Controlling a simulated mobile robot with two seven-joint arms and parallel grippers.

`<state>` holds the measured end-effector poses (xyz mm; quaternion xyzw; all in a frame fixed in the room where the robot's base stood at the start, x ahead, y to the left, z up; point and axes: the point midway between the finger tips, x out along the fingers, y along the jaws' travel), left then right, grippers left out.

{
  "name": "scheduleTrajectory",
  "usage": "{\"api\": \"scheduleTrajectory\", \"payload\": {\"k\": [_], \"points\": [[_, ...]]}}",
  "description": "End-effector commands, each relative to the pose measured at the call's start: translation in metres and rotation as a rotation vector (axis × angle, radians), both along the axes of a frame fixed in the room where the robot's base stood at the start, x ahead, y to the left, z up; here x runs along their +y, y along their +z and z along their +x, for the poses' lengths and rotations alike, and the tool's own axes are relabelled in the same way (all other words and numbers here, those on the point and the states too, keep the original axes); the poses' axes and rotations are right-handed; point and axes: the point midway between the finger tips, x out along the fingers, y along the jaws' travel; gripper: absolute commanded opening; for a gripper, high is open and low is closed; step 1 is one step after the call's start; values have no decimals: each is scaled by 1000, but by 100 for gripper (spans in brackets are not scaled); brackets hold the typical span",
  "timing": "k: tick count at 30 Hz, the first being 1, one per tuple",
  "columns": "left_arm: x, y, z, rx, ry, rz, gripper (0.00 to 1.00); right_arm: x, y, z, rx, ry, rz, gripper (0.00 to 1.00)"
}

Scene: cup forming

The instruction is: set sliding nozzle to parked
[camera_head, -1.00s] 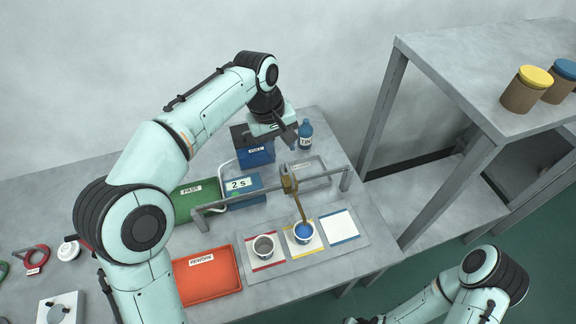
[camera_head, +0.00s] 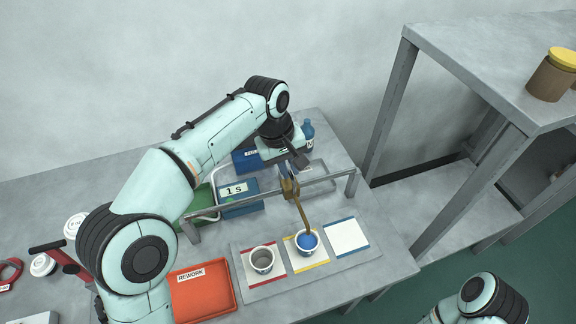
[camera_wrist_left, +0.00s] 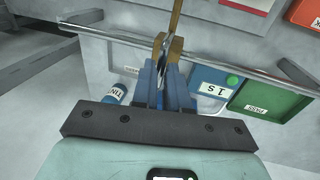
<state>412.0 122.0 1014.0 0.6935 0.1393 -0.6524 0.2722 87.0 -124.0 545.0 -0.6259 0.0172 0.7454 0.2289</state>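The brass sliding nozzle (camera_head: 290,189) sits on a grey rail (camera_head: 325,180), its tube angled down into the middle cup (camera_head: 307,244). That cup stands on the yellow-edged pad and shows blue inside. In the left wrist view the nozzle tube (camera_wrist_left: 175,18) rises just beyond the fingertips. My left gripper (camera_head: 296,170) is at the top of the nozzle. In the left wrist view its fingers (camera_wrist_left: 167,62) are close together by the rail; whether they press on the nozzle cannot be made out. My right gripper is out of view.
A grey cup (camera_head: 262,260) stands on the red-edged pad; the blue-edged pad (camera_head: 346,236) is bare. A timer box (camera_head: 237,195) reads 1 s. A blue bottle (camera_head: 308,133), an orange REWORK tray (camera_head: 202,292) and a green bin (camera_wrist_left: 264,100) are near. A tall shelf stands at right.

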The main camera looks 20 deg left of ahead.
Motion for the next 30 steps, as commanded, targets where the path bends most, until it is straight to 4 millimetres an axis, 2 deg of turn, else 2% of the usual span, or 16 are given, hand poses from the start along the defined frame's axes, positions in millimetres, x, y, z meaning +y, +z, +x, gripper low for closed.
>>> {"api": "scheduleTrajectory", "payload": {"k": [8,14,17,30], "points": [[2,0,-1,0,1,0,0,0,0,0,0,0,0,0],[20,-1,-13,1,5,0,0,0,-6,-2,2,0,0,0],[38,-2,-25,2,7,0,0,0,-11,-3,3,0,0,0],[143,-1,-96,2,8,1,0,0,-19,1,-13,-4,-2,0]]}}
